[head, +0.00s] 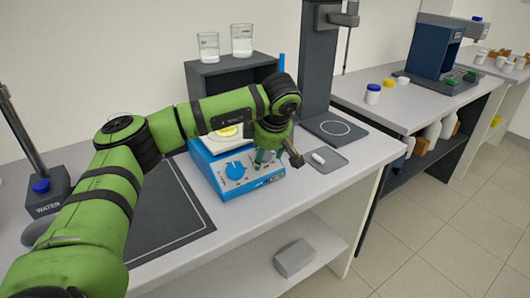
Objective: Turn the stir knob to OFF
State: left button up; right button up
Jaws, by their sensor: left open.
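A blue stirrer unit (222,184) stands on the white bench, with a pale panel on its front. A large blue knob (235,169) with light marks around it shows on the left part of that panel. Its markings are too small to read, and I cannot tell whether it is the stir knob. My left gripper (277,160) is open at the right end of the panel, in front of the unit. It hides the panel's right part, including any knob there. Touch with the unit cannot be made out. My right gripper is not in view.
A small grey tray (325,160) with a white piece lies right of the gripper. A dark stand with a round-marked base (336,129) is behind it. A dark shelf box bears two glass beakers (241,40). A black mat (165,222) lies left of the unit.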

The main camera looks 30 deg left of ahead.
pick_arm(q)
jog(key=shift+r, duration=0.15)
jog(key=v, duration=1.1)
jog(key=shift+d+r, duration=0.15)
jog(key=shift+r, duration=0.2)
jog(key=shift+s+f, duration=0.1)
jog(key=shift+s, duration=0.05)
